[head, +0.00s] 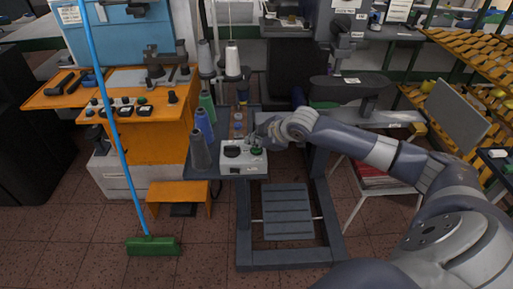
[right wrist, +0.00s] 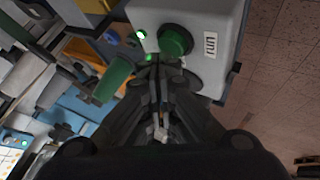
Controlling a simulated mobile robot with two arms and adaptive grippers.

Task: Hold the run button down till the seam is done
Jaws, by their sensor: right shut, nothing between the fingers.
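In the head view the gripper (head: 260,140) is over the box's right back part. I cannot tell whether the tips touch the button. My left gripper is out of view.
Several thread cones, including a grey one (head: 200,150) and a blue one (head: 204,124), stand left of the box. An orange machine (head: 160,135) and a broom (head: 153,245) are further left. A treadle (head: 287,212) is below, and a white chair (head: 385,190) is at right.

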